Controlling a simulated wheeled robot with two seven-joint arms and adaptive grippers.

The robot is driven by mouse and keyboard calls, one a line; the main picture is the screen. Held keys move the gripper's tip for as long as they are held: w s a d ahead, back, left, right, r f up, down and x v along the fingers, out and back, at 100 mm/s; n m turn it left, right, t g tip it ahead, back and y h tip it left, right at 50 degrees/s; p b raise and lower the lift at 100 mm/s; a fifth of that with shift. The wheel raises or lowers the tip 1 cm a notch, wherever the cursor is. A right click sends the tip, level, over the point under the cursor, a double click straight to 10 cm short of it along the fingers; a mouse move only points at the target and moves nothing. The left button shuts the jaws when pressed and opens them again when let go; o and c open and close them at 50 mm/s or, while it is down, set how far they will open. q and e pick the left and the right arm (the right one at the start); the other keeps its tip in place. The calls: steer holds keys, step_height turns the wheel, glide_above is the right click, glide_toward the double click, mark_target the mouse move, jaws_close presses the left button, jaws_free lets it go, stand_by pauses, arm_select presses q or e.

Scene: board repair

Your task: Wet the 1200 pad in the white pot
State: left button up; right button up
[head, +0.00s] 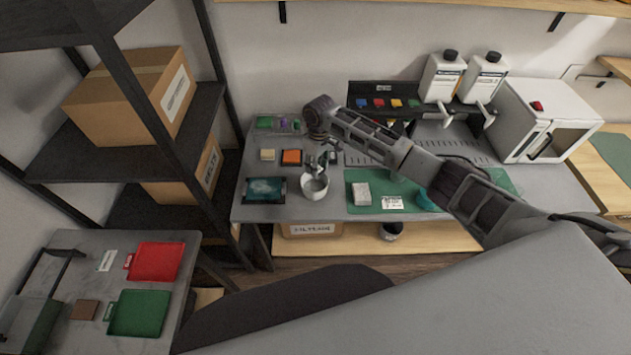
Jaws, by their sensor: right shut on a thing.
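The white pot (315,188) stands upright near the front edge of the grey bench, left of the green mat. My right gripper (318,168) points down at the pot's mouth. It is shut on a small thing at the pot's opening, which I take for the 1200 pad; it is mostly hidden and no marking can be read. Whether it touches water cannot be told. My left gripper is not in view.
A beige block (267,155) and an orange block (291,157) lie behind the pot. A dark tray with a teal surface (264,190) is left of it. The green mat (430,206) holds a grey block (361,193) and a white label card (392,202).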

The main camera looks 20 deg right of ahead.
steer(key=shift+r+p, duration=0.7)
steer(key=shift+r, duration=0.95)
steer(key=shift+m, duration=0.3)
